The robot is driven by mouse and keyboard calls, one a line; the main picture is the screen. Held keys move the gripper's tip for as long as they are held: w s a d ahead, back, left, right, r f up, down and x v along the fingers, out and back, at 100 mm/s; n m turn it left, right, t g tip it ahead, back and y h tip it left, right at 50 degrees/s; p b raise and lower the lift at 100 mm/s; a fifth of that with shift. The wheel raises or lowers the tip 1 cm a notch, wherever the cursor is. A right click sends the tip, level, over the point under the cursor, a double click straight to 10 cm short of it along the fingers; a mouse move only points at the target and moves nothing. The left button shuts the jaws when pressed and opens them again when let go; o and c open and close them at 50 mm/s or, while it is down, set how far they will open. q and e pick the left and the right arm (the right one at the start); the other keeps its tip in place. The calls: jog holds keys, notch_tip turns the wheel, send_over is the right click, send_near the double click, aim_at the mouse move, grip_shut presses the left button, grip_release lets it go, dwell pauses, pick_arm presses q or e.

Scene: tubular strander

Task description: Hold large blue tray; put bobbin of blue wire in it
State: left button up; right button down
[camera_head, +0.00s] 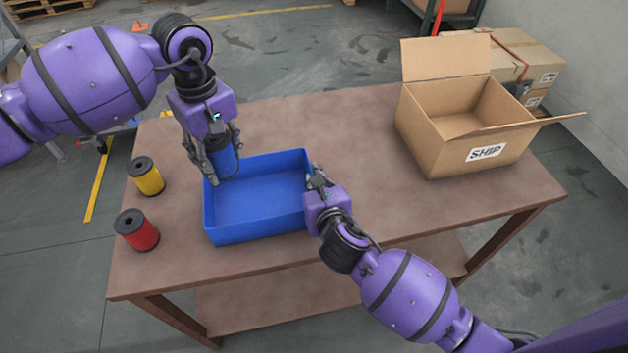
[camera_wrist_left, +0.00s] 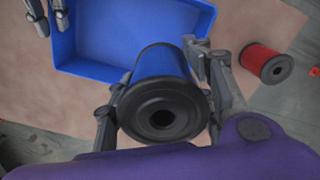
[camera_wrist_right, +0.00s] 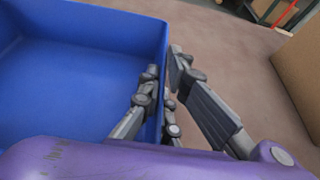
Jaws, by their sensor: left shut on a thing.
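The large blue tray (camera_head: 258,232) lies on the table, empty as far as I see; it also shows in the left wrist view (camera_wrist_left: 100,72) and right wrist view (camera_wrist_right: 110,18). My left gripper (camera_head: 222,165) is shut on the bobbin of blue wire (camera_head: 221,154), at the tray's back left corner. In the left wrist view, the bobbin (camera_wrist_left: 160,100) sits between the fingers, its black flange facing the camera. My right gripper (camera_wrist_right: 162,75) straddles the tray's right wall, fingers inside and outside. I cannot tell whether they clamp it.
A yellow bobbin (camera_head: 147,178) and a red bobbin (camera_head: 137,230) stand on the table (camera_head: 350,130) left of the tray. An open cardboard box (camera_head: 445,145) marked SHIP stands at the right. The table between tray and box is clear.

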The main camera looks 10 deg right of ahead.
pick_arm(q)
send_over(237, 208)
jog(key=shift+d+f, duration=0.15)
jog(key=shift+f, duration=1.25)
jog(key=shift+d+f, duration=0.1)
jog(key=shift+f, duration=1.3)
jog(key=shift+f, duration=4.65)
jog(key=o, duration=1.4)
jog(key=shift+o, duration=0.7)
jog(key=shift+a, duration=0.1)
pick_arm(e)
jog(key=shift+d, duration=0.1)
pick_arm(q)
jog(key=shift+a, duration=0.1)
pick_arm(e)
jog(key=shift+d, duration=0.1)
